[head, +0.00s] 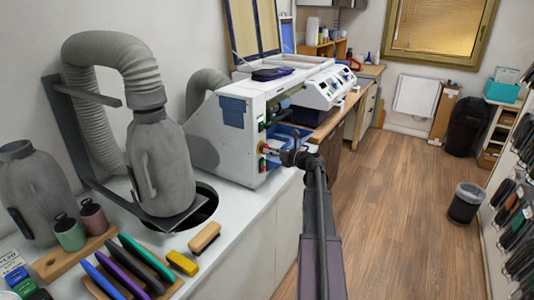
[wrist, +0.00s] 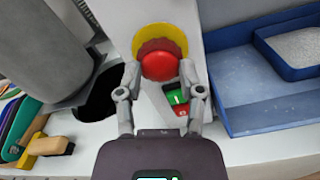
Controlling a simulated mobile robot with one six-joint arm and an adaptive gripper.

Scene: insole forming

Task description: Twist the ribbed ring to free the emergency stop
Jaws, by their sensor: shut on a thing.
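The emergency stop is a red mushroom button (wrist: 159,65) on a yellow round plate (wrist: 141,36), on the white machine's side panel. A darker red ribbed ring (wrist: 152,46) shows around and behind the button. My gripper (wrist: 159,76) has one finger on each side of the button's lower half, shut on it; the fingertips are partly hidden against the ring. In the head view, my gripper (head: 283,155) reaches the panel of the white machine (head: 232,125), and the button is mostly hidden there.
A green and red rocker switch (wrist: 176,99) sits just below the button, between my fingers. A blue tray (wrist: 262,95) is at the right. A grey bottle-shaped vessel (head: 156,165), brushes and a dark round hole (wrist: 98,97) are at the left. The wooden floor (head: 400,190) is open.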

